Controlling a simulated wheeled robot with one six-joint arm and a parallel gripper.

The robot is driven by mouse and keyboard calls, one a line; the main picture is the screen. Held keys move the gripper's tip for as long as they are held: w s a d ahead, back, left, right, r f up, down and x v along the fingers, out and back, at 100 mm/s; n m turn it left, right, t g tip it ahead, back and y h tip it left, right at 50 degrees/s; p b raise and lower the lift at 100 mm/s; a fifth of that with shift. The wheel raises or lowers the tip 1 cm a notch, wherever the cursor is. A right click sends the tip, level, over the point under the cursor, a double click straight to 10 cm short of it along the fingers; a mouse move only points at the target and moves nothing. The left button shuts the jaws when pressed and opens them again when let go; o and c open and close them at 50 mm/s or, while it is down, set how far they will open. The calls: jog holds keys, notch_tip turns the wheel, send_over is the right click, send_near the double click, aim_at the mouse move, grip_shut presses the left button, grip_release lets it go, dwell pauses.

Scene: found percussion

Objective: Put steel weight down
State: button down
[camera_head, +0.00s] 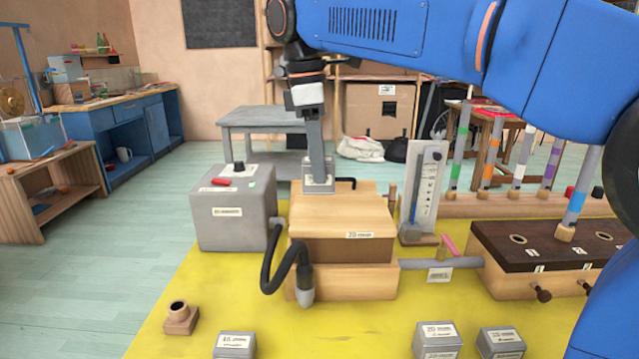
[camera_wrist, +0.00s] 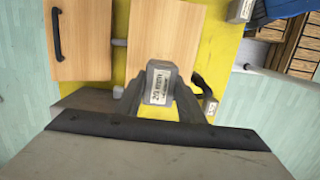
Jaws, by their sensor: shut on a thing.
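My gripper (camera_head: 318,180) points straight down over the back part of the light wooden box (camera_head: 340,215) in the middle of the yellow mat. It is shut on a small grey steel weight (camera_head: 319,187) with a white label. In the wrist view the weight (camera_wrist: 158,82) sits between the two fingers, label facing the camera, with the wooden box top (camera_wrist: 165,35) beyond it. The weight is at or just above the box top; I cannot tell whether it touches.
Several more labelled grey weights (camera_head: 437,338) stand at the mat's front. A grey box (camera_head: 235,212) with a black hose (camera_head: 270,262) is left of the wooden box. A gauge stand (camera_head: 424,190) and dark-topped block (camera_head: 530,252) are on the right. Bare yellow mat (camera_head: 345,325) lies in front.

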jog(key=shift+f, duration=2.1)
jog(key=shift+f, duration=0.15)
jog(key=c, duration=1.2)
grip_release()
jog(key=r, duration=0.4)
jog(key=a+r, duration=0.1)
jog(key=r, duration=0.7)
jog(key=shift+a+r, duration=0.1)
jog(key=shift+a, duration=0.15)
